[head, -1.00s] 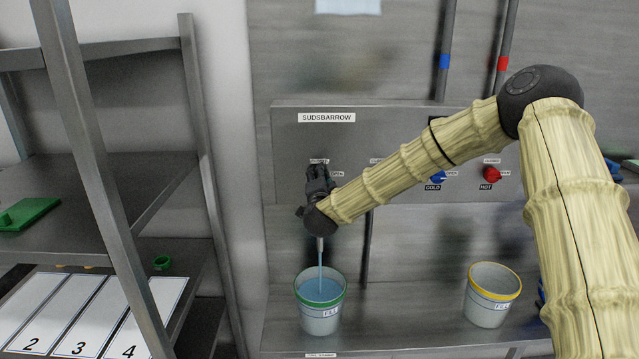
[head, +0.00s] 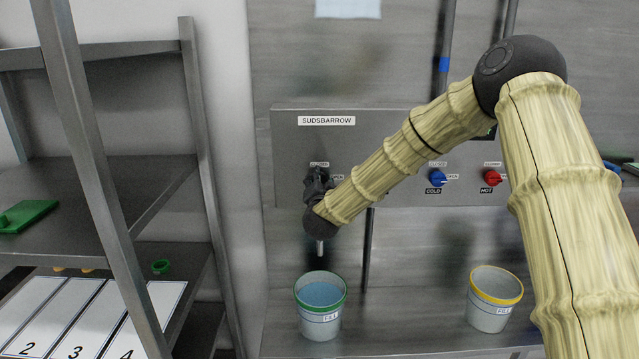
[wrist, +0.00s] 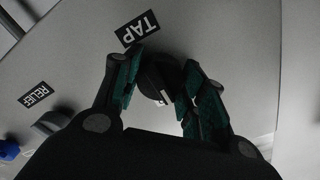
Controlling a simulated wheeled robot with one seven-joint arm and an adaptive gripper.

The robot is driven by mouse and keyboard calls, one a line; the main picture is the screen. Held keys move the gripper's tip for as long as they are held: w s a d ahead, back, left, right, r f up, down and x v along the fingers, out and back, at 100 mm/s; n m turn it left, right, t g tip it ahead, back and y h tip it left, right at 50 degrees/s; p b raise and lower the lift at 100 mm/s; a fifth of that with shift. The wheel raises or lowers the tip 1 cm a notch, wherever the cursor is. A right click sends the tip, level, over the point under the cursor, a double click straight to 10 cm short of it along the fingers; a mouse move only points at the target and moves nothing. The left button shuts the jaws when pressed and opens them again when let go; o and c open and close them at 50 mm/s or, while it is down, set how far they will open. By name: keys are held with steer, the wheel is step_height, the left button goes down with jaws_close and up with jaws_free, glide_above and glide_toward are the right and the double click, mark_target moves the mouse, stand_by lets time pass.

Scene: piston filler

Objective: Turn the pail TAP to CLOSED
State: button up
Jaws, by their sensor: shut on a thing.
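My gripper (head: 318,181) is at the left of the SUDSBARROW panel, shut on the dark tap knob. In the wrist view my gripper (wrist: 162,80) has a green-padded finger on each side of the tap knob (wrist: 153,86), beneath the TAP label (wrist: 137,29). In the head view my gripper mostly hides the knob. A CLOSED label (head: 319,164) shows above it and an OPEN label (head: 338,177) to its right. The pail (head: 320,318), white with a green rim, stands below the spout (head: 320,247) and holds blue liquid. No stream shows under the spout.
A blue COLD knob (head: 437,178) and a red HOT knob (head: 491,177) sit to the right on the panel. A yellow-rimmed pail (head: 490,311) stands at the lower right. A metal shelf rack (head: 128,235) fills the left.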

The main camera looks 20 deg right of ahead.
steer(key=shift+f, duration=0.2)
steer(key=o, duration=1)
steer(key=shift+r, duration=0.1)
steer(key=shift+o, duration=0.2)
steer(key=shift+s, duration=0.1)
steer(key=v, duration=1.1)
steer(key=shift+s, duration=0.35)
steer(key=shift+a, duration=0.2)
